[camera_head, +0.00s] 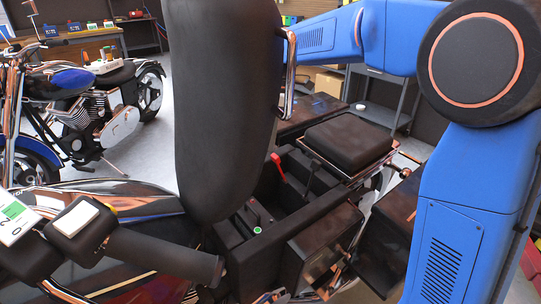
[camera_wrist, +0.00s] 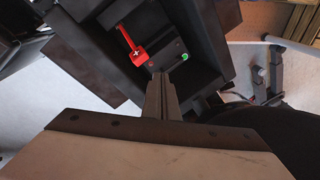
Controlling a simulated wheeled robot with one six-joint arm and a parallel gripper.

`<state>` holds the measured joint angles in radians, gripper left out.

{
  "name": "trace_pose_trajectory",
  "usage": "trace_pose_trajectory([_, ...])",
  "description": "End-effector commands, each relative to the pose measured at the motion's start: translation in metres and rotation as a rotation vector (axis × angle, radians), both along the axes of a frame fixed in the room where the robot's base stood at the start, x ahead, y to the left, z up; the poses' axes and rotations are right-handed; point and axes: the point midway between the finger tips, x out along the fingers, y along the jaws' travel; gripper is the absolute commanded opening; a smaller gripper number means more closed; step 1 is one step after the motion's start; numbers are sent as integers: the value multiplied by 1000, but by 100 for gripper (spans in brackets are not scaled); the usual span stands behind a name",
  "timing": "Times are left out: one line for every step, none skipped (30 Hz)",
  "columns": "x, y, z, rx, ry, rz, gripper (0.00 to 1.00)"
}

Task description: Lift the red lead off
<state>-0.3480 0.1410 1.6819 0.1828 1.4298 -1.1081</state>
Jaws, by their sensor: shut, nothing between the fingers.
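The red lead (camera_wrist: 137,52) shows in the wrist view as a thin red strip ending in a red block with a white plus mark. The block is beside the dark battery (camera_wrist: 172,54), which has a green spot on top. My gripper (camera_wrist: 159,78) is shut and empty, its tips just below the red block in the picture; I cannot tell if they touch it. In the head view the red lead (camera_head: 278,168) stands by the compartment wall, and the battery (camera_head: 251,219) sits lower. My gripper is not visible there.
The raised black seat (camera_head: 222,100) blocks much of the head view. The dark compartment walls (camera_head: 240,259) surround the battery closely. A handlebar grip (camera_head: 160,256) is in front, and a rear seat pad (camera_head: 348,141) is behind. Another motorcycle (camera_head: 80,105) stands at the left.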

Motion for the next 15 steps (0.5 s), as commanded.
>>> trace_pose_trajectory([-7, 7, 6, -6, -56, 116, 0])
trace_pose_trajectory([-10, 10, 8, -10, -89, 186, 0])
trace_pose_trajectory([-13, 14, 12, -18, -131, 278, 0])
trace_pose_trajectory([-15, 16, 14, -24, -159, 342, 0])
trace_pose_trajectory([-17, 19, 17, -29, -186, 403, 0])
trace_pose_trajectory([-20, 21, 20, -38, -216, 476, 0])
trace_pose_trajectory([-21, 24, 22, -44, -237, 526, 0])
trace_pose_trajectory([-22, 25, 24, -50, -255, 571, 0])
trace_pose_trajectory([-24, 27, 26, -56, -275, 620, 0])
trace_pose_trajectory([-24, 28, 28, -61, -287, 652, 0])
trace_pose_trajectory([-25, 29, 28, -65, -296, 678, 0])
trace_pose_trajectory([-26, 29, 29, -69, -305, 703, 0])
trace_pose_trajectory([-26, 30, 30, -71, -310, 718, 0])
trace_pose_trajectory([-26, 30, 29, -72, -313, 728, 0])
trace_pose_trajectory([-26, 30, 28, -74, -317, 735, 0])
